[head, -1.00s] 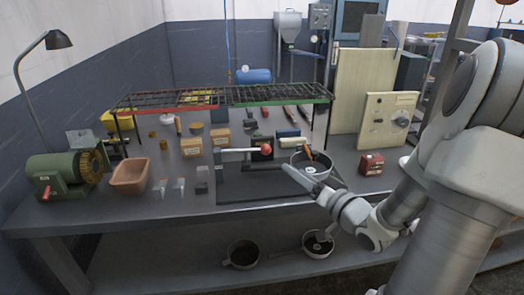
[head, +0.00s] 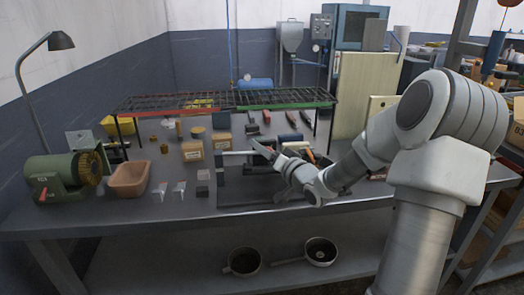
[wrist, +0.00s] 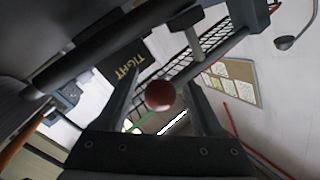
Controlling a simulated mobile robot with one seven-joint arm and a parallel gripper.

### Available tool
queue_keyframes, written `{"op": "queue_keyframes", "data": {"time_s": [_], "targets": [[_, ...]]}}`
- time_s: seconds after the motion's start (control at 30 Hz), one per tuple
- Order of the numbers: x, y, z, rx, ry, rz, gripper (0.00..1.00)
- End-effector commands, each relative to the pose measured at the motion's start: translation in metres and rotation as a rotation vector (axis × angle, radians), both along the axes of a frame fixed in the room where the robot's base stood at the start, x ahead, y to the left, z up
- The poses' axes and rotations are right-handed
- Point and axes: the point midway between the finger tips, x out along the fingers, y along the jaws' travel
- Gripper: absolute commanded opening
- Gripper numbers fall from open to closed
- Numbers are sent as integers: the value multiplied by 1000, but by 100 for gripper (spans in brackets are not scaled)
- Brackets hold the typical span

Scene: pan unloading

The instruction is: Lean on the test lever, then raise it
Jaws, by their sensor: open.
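The test lever (head: 237,153) is a light bar reaching right from a dark upright on the bench, roughly level. Its red ball knob (wrist: 160,95) shows in the wrist view between my two fingers, with gaps visible on both sides. In the head view my gripper (head: 262,149) is at the lever's right end and mostly hides the knob. My gripper is open. I cannot tell whether a finger or the palm touches the knob. A dark surface lettered "TIGHT" (wrist: 125,68) lies beyond the fingers.
A wire rack (head: 225,99) on legs spans the bench behind the lever. A pan with an orange handle (head: 311,155) is partly hidden behind my gripper. A green motor (head: 62,174) and terracotta tub (head: 129,178) stand left. Two pans (head: 244,262) (head: 320,251) sit on the lower shelf.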

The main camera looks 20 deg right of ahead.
Motion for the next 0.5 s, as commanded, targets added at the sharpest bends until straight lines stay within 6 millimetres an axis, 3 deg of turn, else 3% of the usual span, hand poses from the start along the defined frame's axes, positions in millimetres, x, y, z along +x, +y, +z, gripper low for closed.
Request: {"op": "queue_keyframes", "data": {"time_s": [0.4,0.5], "targets": [[10,2,0,1,1,-1,68],[10,2,0,1,1,-1,52]]}}
